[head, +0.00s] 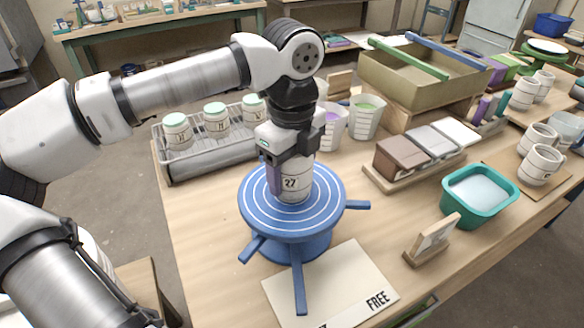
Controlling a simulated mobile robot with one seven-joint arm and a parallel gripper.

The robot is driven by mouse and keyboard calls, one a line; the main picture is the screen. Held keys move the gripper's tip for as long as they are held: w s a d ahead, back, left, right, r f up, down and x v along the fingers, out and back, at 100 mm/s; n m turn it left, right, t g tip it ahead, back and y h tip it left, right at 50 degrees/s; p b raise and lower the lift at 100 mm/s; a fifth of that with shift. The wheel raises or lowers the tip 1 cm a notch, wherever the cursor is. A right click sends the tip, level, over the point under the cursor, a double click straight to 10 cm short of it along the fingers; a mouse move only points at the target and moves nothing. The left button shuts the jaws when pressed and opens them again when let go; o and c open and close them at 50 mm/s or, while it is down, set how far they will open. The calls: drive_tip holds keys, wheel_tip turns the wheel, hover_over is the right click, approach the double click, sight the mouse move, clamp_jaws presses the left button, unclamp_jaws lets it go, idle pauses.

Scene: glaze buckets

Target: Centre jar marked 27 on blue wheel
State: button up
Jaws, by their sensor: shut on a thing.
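The jar marked 27 (293,184) is upright over the blue wheel (255,209), near the middle of its white rings. I cannot tell whether its base touches the wheel or hangs just above it. My gripper (291,165) points down from above and is shut on the jar, with one finger showing at its left side. The gripper hides the jar's top. The wheel is round, with blue arms sticking out below it.
A wire rack (196,152) with several green-lidded jars stands behind left. Measuring cups (364,118) stand behind right. A sheet marked FREE (345,285) lies in front. A teal tub (479,194) and a small wooden stand (432,240) are to the right.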

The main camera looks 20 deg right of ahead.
drive_tip(key=shift+f, duration=0.1)
drive_tip(key=o, duration=1.3)
drive_tip(key=shift+c, duration=0.2)
